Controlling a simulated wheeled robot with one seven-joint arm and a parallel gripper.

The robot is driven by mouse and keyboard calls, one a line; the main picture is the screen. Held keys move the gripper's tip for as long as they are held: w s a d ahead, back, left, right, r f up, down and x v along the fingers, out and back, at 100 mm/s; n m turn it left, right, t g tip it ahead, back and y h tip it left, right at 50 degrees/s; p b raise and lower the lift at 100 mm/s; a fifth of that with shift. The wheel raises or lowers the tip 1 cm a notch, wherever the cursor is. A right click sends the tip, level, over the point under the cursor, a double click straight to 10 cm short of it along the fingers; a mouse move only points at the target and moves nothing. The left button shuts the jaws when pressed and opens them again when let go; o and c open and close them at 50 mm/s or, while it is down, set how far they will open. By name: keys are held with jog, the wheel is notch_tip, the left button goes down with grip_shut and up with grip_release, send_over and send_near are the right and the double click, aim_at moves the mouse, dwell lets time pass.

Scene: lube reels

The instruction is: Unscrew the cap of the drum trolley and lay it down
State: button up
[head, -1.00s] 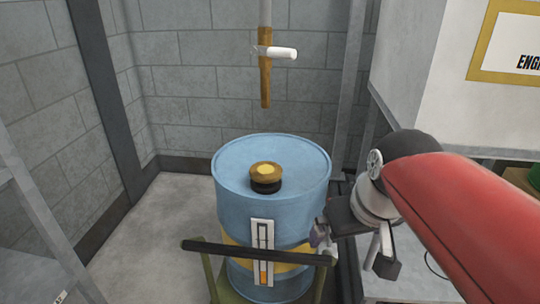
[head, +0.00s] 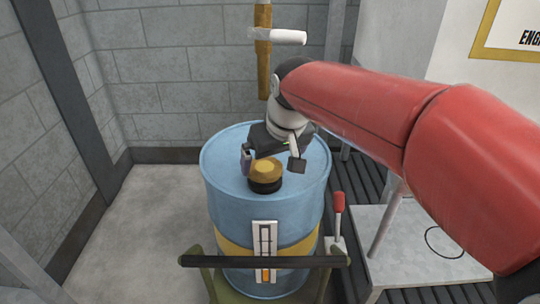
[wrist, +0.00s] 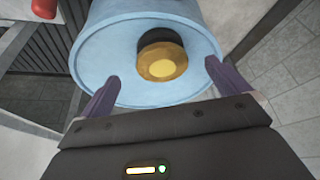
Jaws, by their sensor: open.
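The blue drum (head: 225,205) with a yellow band stands upright on the trolley (head: 215,260). Its cap (head: 265,173), gold on top with a black lower part, sits on the drum lid; it also shows in the wrist view (wrist: 162,66). The fingers do not appear to touch the cap.
A wooden-handled rod with a white cross piece (head: 275,36) hangs behind the drum. A red-handled lever (head: 338,202) and a grey table (head: 430,240) with a black ring stand at the right. The trolley's dark bar (head: 260,261) crosses in front. The floor at left is clear.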

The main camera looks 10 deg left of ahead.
aim_at(264, 166)
jog(key=shift+w+a, duration=0.7)
jog(key=shift+w, duration=0.1)
jog(key=x, duration=0.3)
jog(key=shift+w+a+f, duration=0.1)
jog(key=shift+w+f, duration=0.05)
jog(key=shift+f, duration=0.2)
jog(key=shift+w+a+f, duration=0.15)
jog(key=shift+w+f, duration=0.05)
jog(key=shift+f, duration=0.35)
jog(key=shift+c, duration=0.3)
jog(key=c, duration=1)
jog(key=shift+r+n+p, duration=0.15)
jog(key=shift+n+p, duration=0.35)
jog(key=shift+n, duration=0.2)
jog(key=shift+n+g+y+p, duration=0.4)
jog(key=shift+n+g+p, duration=0.1)
jog(key=shift+n, duration=0.6)
jog(key=shift+f+n+g, duration=0.2)
jog(key=shift+n+g, duration=0.1)
jog(key=shift+n, duration=0.5)
